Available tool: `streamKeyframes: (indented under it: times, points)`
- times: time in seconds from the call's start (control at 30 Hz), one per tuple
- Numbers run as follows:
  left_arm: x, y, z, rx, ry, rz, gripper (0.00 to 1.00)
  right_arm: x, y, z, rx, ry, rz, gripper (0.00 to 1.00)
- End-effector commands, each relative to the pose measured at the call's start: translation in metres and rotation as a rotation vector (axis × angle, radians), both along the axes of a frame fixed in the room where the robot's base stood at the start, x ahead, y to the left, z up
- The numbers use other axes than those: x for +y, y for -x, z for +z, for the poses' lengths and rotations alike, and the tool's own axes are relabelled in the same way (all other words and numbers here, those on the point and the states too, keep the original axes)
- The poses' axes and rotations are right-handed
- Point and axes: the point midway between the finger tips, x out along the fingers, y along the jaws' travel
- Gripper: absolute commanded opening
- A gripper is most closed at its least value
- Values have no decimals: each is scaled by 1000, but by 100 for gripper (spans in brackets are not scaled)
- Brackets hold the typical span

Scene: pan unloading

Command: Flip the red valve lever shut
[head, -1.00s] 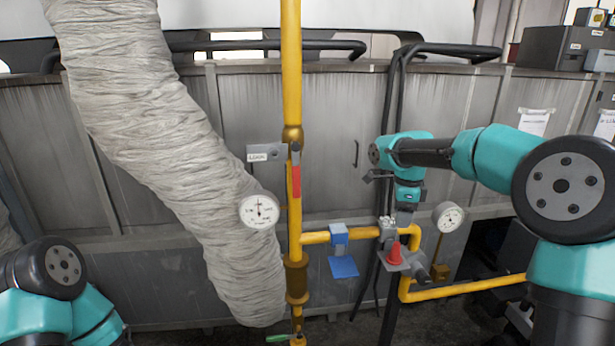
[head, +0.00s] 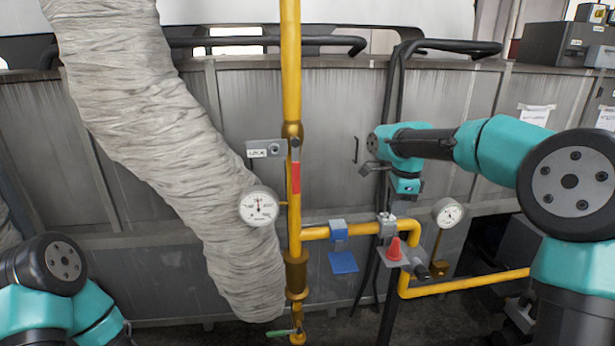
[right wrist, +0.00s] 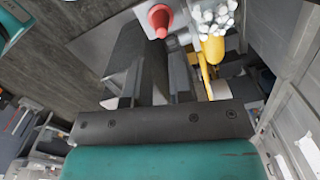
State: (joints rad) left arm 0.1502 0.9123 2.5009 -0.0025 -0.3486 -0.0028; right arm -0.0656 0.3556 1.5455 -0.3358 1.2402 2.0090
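The red valve lever (head: 296,178) hangs upright along the yellow vertical pipe (head: 291,75), below a grey pivot, in the head view. My right gripper (head: 369,168) is in the air to the right of the lever, well apart from it, partly hidden by its own wrist. In the right wrist view its dark fingers (right wrist: 155,75) look apart, with nothing seen held between them. The lever is not seen in that view. My left arm shows at the lower left of the head view, but its gripper is out of view.
A round gauge (head: 258,206) sits left of the pipe and another (head: 447,212) at the right. A blue handle (head: 343,262), a red cone (head: 394,249) on a grey plate and a green lever (head: 281,333) are lower down. A thick wrapped duct (head: 165,150) fills the left.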

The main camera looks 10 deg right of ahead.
Motion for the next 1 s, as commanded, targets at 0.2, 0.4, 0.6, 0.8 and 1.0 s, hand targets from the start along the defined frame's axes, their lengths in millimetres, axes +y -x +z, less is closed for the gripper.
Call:
streamKeyframes:
  times: [0.2,0.4,0.6,0.8,1.0]
  points:
    - [0,0,0,0,0,0,58,24,-1,25,-86,-40,280,0]
    - [0,0,0,0,0,0,58,46,0,49,-179,-63,552,0]
    - [0,0,0,0,0,0,58,67,2,73,-283,-66,823,0]
    - [0,0,0,0,0,0,58,88,6,98,-395,-48,1089,0]
    - [0,0,0,0,0,0,58,108,12,123,-516,-10,1350,0]
